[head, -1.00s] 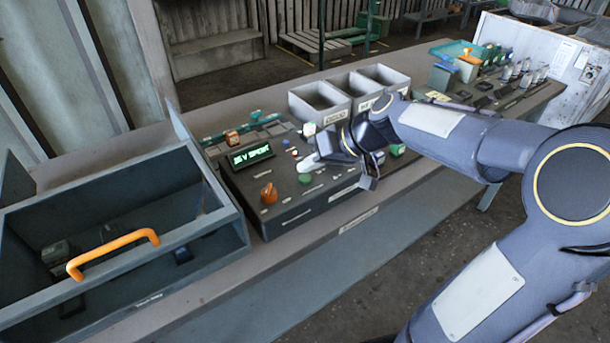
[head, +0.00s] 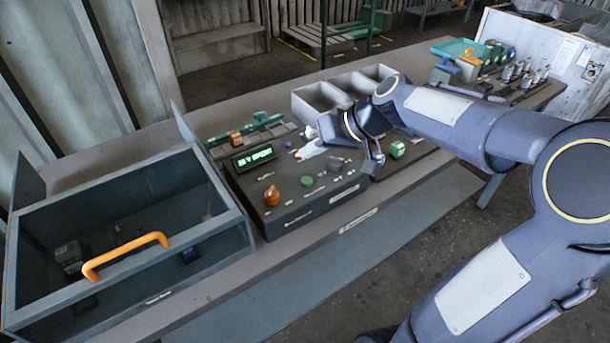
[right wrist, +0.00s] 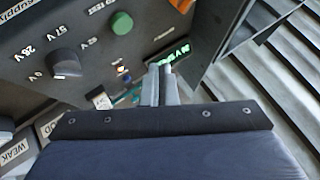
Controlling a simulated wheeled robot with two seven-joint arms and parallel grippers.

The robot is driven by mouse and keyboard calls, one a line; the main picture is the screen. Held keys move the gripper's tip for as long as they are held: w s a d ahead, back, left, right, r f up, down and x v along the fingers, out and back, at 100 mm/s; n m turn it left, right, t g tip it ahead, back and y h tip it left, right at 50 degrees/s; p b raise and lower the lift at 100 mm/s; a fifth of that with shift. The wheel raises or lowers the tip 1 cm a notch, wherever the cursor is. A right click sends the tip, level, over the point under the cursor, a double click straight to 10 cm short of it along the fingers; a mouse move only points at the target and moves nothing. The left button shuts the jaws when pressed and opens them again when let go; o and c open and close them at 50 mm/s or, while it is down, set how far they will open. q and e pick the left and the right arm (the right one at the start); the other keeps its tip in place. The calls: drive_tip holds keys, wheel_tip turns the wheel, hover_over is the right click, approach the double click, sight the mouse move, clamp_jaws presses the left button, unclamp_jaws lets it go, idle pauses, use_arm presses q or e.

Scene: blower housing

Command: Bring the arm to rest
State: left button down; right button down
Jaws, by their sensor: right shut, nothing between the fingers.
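My right arm (head: 460,115) reaches in from the right over the workbench. Its gripper (head: 310,152) is shut and empty, above the back right part of a dark control box. The box (head: 300,208) has an orange knob (head: 271,196), a green button (head: 307,181) and a lit green display (head: 253,158). In the right wrist view, the shut fingers (right wrist: 159,85) stand in front of the box face, with a dark knob (right wrist: 64,64) and the green button (right wrist: 122,23) nearby. I cannot tell whether the fingertips touch anything. My left gripper is not in view.
An open grey bin (head: 215,250) with an orange handle (head: 125,255) stands at the left. Pale open bins (head: 322,100) stand behind the gripper. Bottles and small parts (head: 515,72) sit at the bench's far right. The bench's front strip (head: 300,262) is clear.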

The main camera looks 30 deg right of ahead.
drive_tip(key=s+a+f, duration=0.2)
drive_tip(key=s, duration=0.5)
drive_tip(key=s+a+f+g+h, duration=0.1)
drive_tip(key=s+a+f, duration=0.1)
drive_tip(key=s, duration=0.5)
drive_tip(key=s+a+f+h, duration=0.1)
drive_tip(key=s+a+f, duration=0.1)
drive_tip(key=s+a, duration=0.2)
drive_tip(key=s, duration=0.3)
drive_tip(key=shift+f+m, duration=0.3)
drive_tip(key=shift+m, duration=0.1)
drive_tip(key=c, duration=2.2)
unclamp_jaws()
drive_tip(key=shift+s, duration=0.1)
